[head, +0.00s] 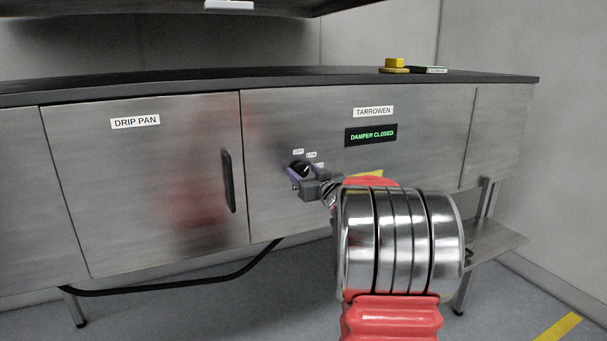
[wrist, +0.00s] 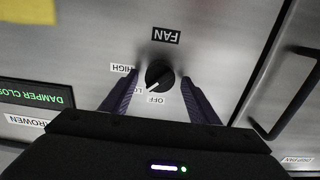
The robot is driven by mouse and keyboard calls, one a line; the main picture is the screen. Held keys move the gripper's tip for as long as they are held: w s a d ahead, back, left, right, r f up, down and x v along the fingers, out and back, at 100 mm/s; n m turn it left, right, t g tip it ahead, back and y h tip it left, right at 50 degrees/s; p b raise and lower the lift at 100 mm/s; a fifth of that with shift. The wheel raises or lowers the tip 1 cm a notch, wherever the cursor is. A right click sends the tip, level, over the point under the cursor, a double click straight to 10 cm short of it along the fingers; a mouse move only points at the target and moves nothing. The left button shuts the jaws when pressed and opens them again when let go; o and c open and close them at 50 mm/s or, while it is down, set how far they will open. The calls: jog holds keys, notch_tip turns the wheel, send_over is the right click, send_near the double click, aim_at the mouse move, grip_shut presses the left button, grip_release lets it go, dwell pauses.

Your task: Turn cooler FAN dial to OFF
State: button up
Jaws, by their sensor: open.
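The black FAN dial (wrist: 159,75) is on the steel front panel, in the middle of the wrist view, which shows it upside down. Its white pointer mark slants to the lower left, between the partly covered LO label (wrist: 138,91) and the OFF label (wrist: 156,99). The HIGH label (wrist: 121,68) is farther left. My gripper (wrist: 159,78) is open, with one purple finger on each side of the dial and visible gaps to it. In the head view the dial (head: 299,167) shows just above my gripper (head: 297,174), which partly covers it.
A DAMPER CLOSED display (head: 371,135) sits right of the dial, below the TARROWEN label (head: 373,111). The DRIP PAN door (head: 145,180) with its black handle (head: 228,181) is to the left. A yellow button (head: 395,63) stands on the dark top.

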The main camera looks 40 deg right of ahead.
jog(key=c, duration=1)
jog(key=shift+a, duration=0.1)
jog(key=shift+c, duration=0.2)
jog(key=shift+n, duration=0.3)
jog(key=n, duration=0.3)
jog(key=shift+a+r, duration=0.1)
jog(key=n, duration=0.5)
jog(key=shift+w+a, duration=0.1)
jog(key=shift+n, duration=0.3)
